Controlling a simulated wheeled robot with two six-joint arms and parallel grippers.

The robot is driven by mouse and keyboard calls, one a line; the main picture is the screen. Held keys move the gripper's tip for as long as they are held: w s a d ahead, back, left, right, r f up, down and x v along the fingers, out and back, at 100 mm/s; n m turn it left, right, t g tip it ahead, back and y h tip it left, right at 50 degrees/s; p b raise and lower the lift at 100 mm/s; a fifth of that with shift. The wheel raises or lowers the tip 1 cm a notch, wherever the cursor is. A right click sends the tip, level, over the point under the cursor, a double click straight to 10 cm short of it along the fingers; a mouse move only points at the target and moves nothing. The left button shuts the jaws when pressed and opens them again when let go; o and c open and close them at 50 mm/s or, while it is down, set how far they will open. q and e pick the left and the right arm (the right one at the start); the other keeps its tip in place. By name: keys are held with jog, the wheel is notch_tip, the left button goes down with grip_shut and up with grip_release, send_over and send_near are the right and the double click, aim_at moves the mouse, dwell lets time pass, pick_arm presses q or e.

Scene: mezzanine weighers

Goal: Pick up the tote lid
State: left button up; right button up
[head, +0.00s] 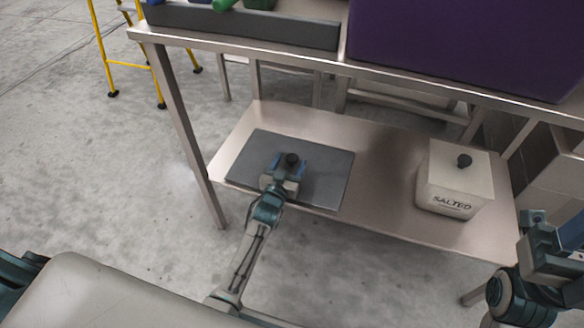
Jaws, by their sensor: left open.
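The tote lid (326,178) is a flat dark grey panel with a black knob (291,159), lying on the left part of the table's lower shelf. My left gripper (288,167) reaches over the lid's front edge. Its blue fingers are open, one on each side of the knob; whether they touch it I cannot tell. The gripper hides the lid's front middle. My right arm's end (548,246) is at the right edge, away from the lid, and its fingers cannot be made out.
A white box marked SALTED (455,180) with a black knob stands on the right of the lower shelf (385,205). Above are a grey tray (245,27) and a purple container (460,45) on the tabletop. A yellow stepladder (106,60) stands at the back left.

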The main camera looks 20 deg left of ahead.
pick_arm(q)
jog(key=shift+c, duration=0.4)
jog(key=c, duration=1.1)
jog(key=shift+r, duration=0.2)
jog(key=shift+c, duration=0.2)
